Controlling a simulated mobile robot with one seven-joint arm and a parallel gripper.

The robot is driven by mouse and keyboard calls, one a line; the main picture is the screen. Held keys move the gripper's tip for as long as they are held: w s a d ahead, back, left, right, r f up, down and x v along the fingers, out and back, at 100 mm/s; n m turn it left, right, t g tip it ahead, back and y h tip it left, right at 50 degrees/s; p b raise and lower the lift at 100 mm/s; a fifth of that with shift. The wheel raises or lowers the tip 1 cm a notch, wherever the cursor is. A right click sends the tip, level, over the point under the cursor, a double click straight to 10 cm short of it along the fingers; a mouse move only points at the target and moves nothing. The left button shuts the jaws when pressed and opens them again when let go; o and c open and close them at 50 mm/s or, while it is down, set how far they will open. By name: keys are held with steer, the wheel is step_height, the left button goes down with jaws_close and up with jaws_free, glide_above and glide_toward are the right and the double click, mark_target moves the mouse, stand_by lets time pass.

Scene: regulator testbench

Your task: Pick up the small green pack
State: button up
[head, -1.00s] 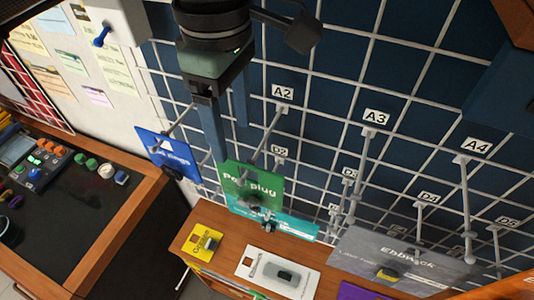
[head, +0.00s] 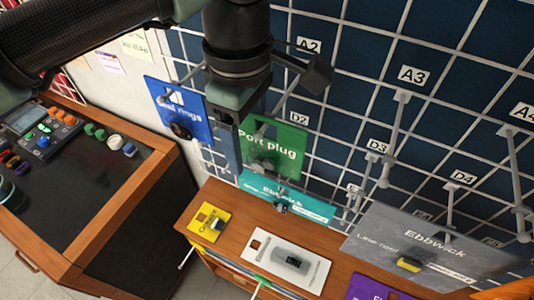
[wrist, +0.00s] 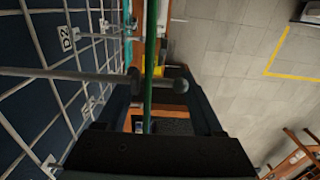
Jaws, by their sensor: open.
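The small green pack (head: 274,148), a card reading "Port plug" with a small dark part low on it, hangs on a hook under label A2 against the wire grid. My gripper (head: 236,150) is open at the pack's upper left, and one finger hangs in front of its left edge. In the wrist view the green pack (wrist: 150,62) shows edge-on as a thin strip between the open fingers of my gripper (wrist: 162,88). The hook's ball end (wrist: 180,85) also shows between them. I cannot tell whether a finger touches the card.
A blue pack (head: 180,112) hangs close on the left. A teal pack (head: 285,197) hangs just below, and a grey pack (head: 425,245) to the right. Bare hooks (head: 395,140) stick out under A3. A wooden cabinet (head: 225,250) stands below, and a dark-topped bench (head: 70,190) at the left.

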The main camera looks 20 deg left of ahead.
steer(key=shift+f, duration=0.6)
steer(key=shift+r, duration=0.1)
steer(key=shift+c, duration=0.5)
jaws_close()
steer(key=shift+r, duration=0.2)
steer(key=shift+r+b, duration=0.3)
steer(key=shift+b, duration=0.15)
steer(key=shift+s+r, duration=0.15)
steer(key=shift+s, duration=0.15)
steer(key=s+b, duration=0.6)
steer(key=s, duration=1.1)
steer(key=shift+s+a, duration=0.25)
steer(key=shift+a, duration=0.05)
